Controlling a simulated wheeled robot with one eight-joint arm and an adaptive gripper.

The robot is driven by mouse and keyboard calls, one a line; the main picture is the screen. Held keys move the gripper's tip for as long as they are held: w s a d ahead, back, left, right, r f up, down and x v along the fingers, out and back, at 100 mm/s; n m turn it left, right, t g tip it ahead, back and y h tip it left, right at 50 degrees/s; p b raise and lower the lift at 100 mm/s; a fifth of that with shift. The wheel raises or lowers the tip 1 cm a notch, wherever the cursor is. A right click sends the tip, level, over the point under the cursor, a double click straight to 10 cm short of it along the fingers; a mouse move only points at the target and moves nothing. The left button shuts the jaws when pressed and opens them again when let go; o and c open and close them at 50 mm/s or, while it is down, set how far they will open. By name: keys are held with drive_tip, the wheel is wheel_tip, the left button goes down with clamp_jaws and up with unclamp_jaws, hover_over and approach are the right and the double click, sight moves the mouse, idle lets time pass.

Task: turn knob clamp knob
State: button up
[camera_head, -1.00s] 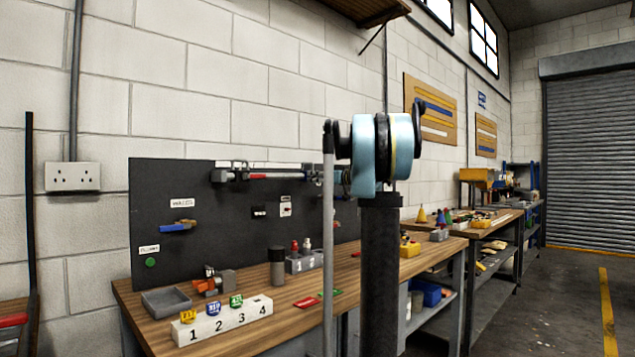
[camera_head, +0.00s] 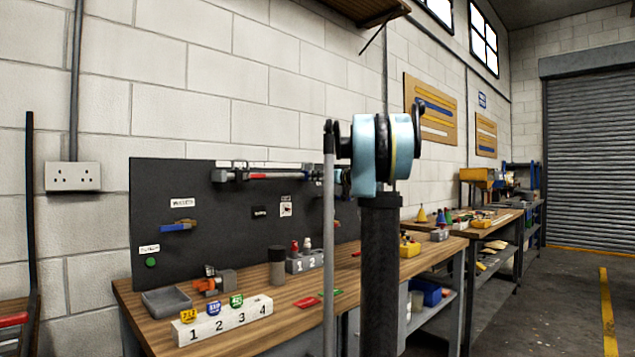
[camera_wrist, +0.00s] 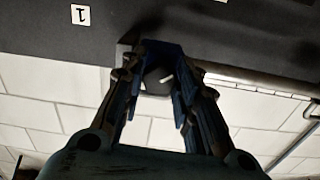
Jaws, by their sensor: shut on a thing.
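The clamp knob (camera_wrist: 158,80) is a dark, rounded knob with a pale mark on its face, in the upper middle of the wrist view. My gripper (camera_wrist: 158,78) has its two dark fingers closed around it, one on each side. A grey block shows just behind the knob, by the edge of the dark board. In the head view, my arm's column and blue joint hide most of the gripper and the knob. The long clamp rail (camera_head: 275,176) runs along the top of the dark board towards that hidden spot.
The dark board (camera_head: 200,243) stands at the back of the wooden bench. On the bench are a numbered white block (camera_head: 222,322), a grey tray (camera_head: 166,301), a dark cylinder (camera_head: 277,266) and a grey stand (camera_head: 305,262). Open floor lies at the right.

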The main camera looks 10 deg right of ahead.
drive_tip(key=m, duration=1.3)
drive_tip(key=shift+r+m, duration=0.1)
drive_tip(key=shift+m, duration=0.3)
drive_tip(key=m, duration=1.2)
drive_tip(key=shift+m, duration=0.3)
drive_tip(key=o, duration=1)
drive_tip(key=shift+o, duration=0.3)
